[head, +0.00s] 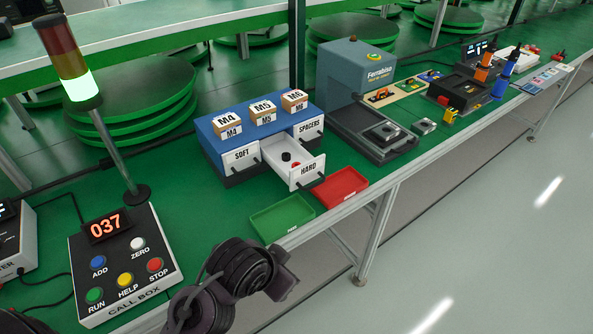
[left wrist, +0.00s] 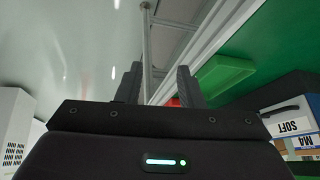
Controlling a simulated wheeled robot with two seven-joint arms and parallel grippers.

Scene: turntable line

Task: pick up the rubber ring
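No thing in view is clearly a rubber ring. A small black piece (head: 286,156) and a small red piece (head: 295,165) lie in the open drawer marked HARD (head: 308,174) of the blue drawer unit; their shapes are too small to be sure of. My left gripper (head: 284,284) is in front of the table's front edge, below the green tray, apart from the drawer. In the left wrist view its two fingers (left wrist: 158,82) stand apart with nothing between them. My right gripper is not in view.
A green tray (head: 281,219) and a red tray (head: 342,187) lie empty before the drawer unit. The call box (head: 125,263) with its light pole stands at left. A grey-blue Ferrabise machine (head: 355,75) stands right of the drawers. The SOFT drawer (head: 241,158) is shut.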

